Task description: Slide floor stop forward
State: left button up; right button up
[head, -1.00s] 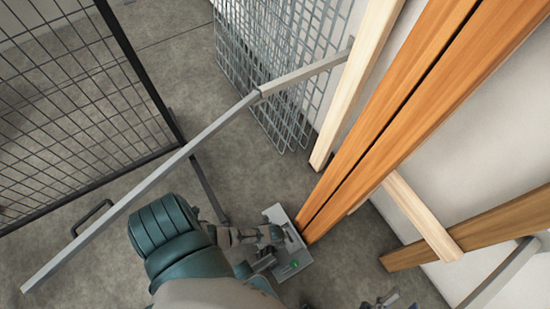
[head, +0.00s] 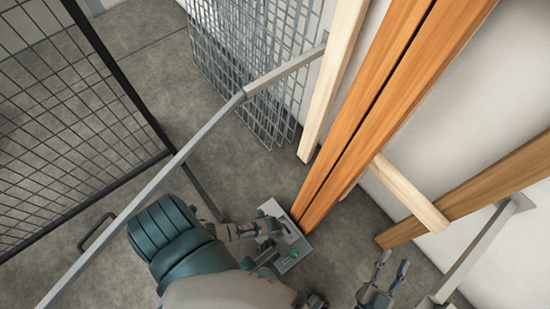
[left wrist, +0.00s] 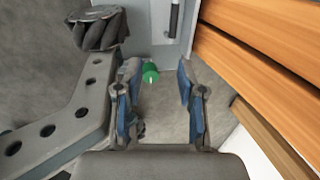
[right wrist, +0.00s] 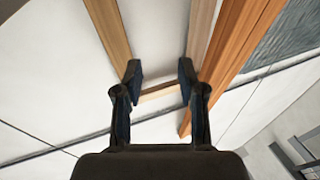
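The floor stop looks to be the grey metal plate (head: 293,262) with a green knob, on the floor at the foot of the orange beams (head: 372,115). In the left wrist view the plate (left wrist: 150,38) carries a handle at its top, and the green knob (left wrist: 151,73) shows between the fingertips. My left gripper (left wrist: 157,68) is open beside the knob; I cannot tell whether it touches. In the head view it is partly hidden by my arm. My right gripper (head: 391,266) is open and empty, right of the plate; in the right wrist view (right wrist: 160,70) it faces the wall and beams.
A grey rail (head: 170,165) crosses in front of the left side. A black mesh fence (head: 75,120) stands at the left and wire mesh panels (head: 255,65) lean at the back. Pale and brown timbers (head: 480,205) stand right. Floor (head: 235,165) behind the plate is clear.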

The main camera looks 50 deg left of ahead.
jog(key=s+d+f+g+h+p, duration=0.2)
jog(key=s+f+g+p, duration=0.2)
jog(key=f+g, duration=0.4)
jog(key=shift+s+d+f+h, duration=0.3)
jog(key=shift+s+d+f, duration=0.15)
jog(key=shift+f, duration=0.55)
jog(key=shift+r, duration=0.1)
